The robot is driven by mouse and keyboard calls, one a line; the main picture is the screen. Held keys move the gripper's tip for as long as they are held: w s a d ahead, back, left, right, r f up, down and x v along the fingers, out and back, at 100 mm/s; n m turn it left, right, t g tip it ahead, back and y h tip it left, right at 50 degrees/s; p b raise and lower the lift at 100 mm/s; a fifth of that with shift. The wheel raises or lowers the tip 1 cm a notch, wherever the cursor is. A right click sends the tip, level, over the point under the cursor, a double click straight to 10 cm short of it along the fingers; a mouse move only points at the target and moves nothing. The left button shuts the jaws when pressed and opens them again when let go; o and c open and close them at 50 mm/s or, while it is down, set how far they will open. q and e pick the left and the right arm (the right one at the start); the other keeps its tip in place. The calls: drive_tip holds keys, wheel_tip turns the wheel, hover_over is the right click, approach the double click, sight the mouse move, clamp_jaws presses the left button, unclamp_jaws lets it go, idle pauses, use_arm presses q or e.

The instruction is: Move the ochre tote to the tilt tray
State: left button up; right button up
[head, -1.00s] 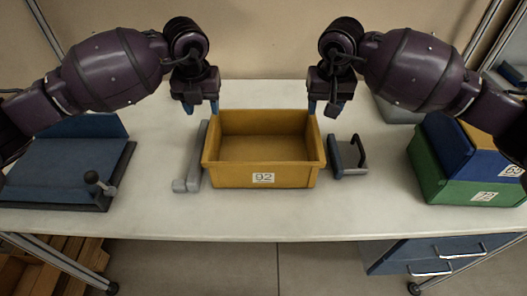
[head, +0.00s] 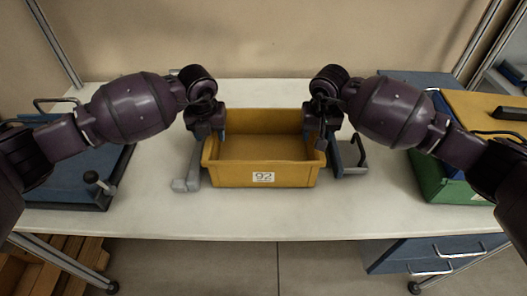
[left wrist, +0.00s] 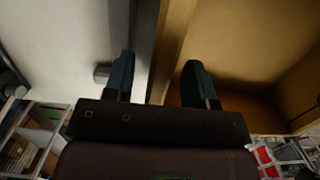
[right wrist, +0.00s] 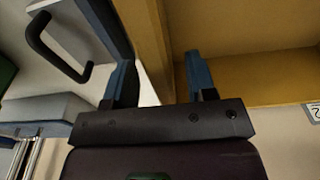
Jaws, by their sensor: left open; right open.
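The ochre tote (head: 230,176), with a "92" label on its front, stands upright and empty in the middle of the table. The blue tilt tray (head: 62,165) lies at the left, partly hidden by my left arm. My left gripper (head: 213,138) is open at the tote's left wall; in the left wrist view its fingers (left wrist: 158,80) are on either side of that wall. My right gripper (head: 322,140) is open at the right wall; in the right wrist view its fingers (right wrist: 159,80) are on either side of that wall. Neither grips it.
A grey bar (head: 187,182) lies close to the tote's left. A blue-grey block with a dark handle (head: 350,162) is close to its right. A green bin (head: 433,178) stands at the right, partly behind my right arm. The tray's knobbed lever (head: 92,178) sticks up. The front table strip is clear.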

use_arm(q)
drive_tip(key=shift+f, duration=0.15)
use_arm(e)
drive_tip(key=shift+f, duration=0.15)
use_arm(q)
clamp_jaws()
use_arm(e)
clamp_jaws()
